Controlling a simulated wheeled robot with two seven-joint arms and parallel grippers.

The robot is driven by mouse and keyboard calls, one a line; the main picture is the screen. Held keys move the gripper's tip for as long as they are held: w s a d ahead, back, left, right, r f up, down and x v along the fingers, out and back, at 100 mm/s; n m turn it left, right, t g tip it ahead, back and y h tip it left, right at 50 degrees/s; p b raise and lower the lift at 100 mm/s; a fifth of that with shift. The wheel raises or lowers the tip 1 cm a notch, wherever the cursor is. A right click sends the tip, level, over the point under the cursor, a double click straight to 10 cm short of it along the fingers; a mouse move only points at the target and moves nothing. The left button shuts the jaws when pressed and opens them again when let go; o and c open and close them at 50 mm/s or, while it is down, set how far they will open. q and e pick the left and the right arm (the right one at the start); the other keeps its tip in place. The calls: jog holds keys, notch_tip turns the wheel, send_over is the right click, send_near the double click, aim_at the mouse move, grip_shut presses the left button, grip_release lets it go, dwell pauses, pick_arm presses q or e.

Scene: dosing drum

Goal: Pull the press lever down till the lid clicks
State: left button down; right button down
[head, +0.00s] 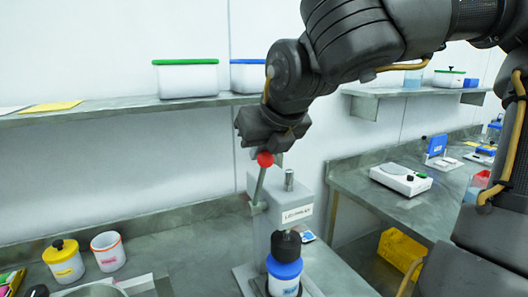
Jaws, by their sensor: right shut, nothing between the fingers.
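The press (294,214) is a pale grey column with a label, standing on the bench in the middle. Its lever (259,188) is a thin bar at the column's left side, rising steeply to a red ball knob (265,159). A black press head (286,246) is over a white jar (284,288) with a blue lid (285,268); whether head and lid touch is unclear. My right gripper (274,146) is shut and empty, just above the red knob and partly overlapping it in view; I cannot tell if they touch. My left gripper is out of view.
A yellow-lidded jar (65,262) and a white cup with an orange rim (108,251) stand on the bench at left. A wall shelf (120,112) holds a green-lidded box (187,78). A white scale (400,179) is on the right bench, above a yellow crate (400,249).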

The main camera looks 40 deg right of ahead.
aim_at(264, 174)
jog(key=shift+s+a+f+b, duration=0.25)
jog(key=shift+s+f+b, duration=0.3)
jog(key=shift+s, duration=0.25)
jog(key=shift+s+r, duration=0.1)
jog(key=shift+s, duration=0.1)
jog(key=shift+s+a+f+b, duration=0.25)
jog(key=shift+s+f+b, duration=0.5)
jog(key=shift+b, duration=0.2)
jog(key=shift+s+d+f, duration=0.25)
jog(key=shift+s+d, duration=0.05)
jog(key=shift+s, duration=0.05)
jog(key=shift+f+b, duration=0.1)
jog(key=shift+b, duration=0.25)
